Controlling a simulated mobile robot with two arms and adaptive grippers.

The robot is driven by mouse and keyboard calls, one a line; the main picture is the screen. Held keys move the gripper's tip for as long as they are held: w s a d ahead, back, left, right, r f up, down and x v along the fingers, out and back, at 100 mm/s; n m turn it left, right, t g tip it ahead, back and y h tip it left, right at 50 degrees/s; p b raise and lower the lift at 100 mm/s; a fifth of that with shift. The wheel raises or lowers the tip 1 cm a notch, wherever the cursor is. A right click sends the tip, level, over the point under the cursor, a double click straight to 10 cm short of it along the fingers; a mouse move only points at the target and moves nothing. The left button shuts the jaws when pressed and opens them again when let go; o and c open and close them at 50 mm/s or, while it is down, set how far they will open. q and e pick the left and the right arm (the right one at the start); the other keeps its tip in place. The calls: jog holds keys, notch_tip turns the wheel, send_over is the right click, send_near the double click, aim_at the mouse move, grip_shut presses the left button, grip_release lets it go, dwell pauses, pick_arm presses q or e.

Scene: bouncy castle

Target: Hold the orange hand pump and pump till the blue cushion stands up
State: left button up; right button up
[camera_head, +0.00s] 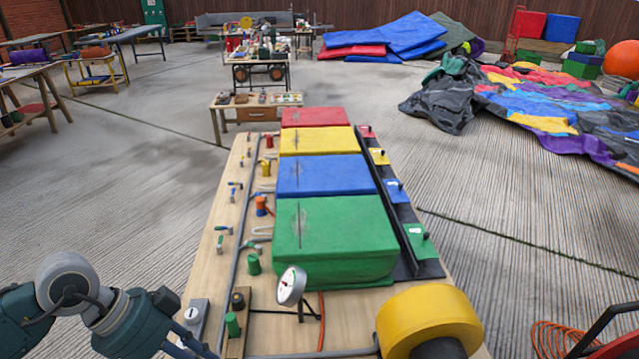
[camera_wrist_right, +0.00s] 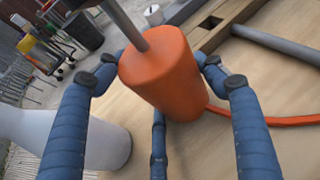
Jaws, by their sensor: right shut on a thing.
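The blue cushion (camera_head: 325,174) lies on the wooden board in the head view, between the yellow cushion (camera_head: 316,140) and the green cushion (camera_head: 335,230). It is a low block with a grey mark on top. In the right wrist view the orange hand pump (camera_wrist_right: 165,75) is a thick orange cylinder with a metal rod out of its top. My right gripper (camera_wrist_right: 160,82) has its blue fingers closed around the pump body. The right gripper is not seen in the head view. My left gripper (camera_head: 190,342) is partly seen at the bottom left; its fingertips are cut off.
A dial gauge (camera_head: 291,285) and a big yellow roll (camera_head: 428,320) stand at the board's near end. Knobs and small tools line the board's left side. An orange hose (camera_wrist_right: 265,121) runs beside the pump. Open concrete floor lies around the board.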

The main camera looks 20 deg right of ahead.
pick_arm(q)
grip_shut()
jog(key=w+a+r+g+h, duration=0.1)
jog(key=a+r+h, duration=0.2)
jog(key=r, duration=0.3)
jog(key=shift+a+h, duration=0.3)
jog(key=shift+a, duration=0.3)
jog(key=shift+f, duration=0.1)
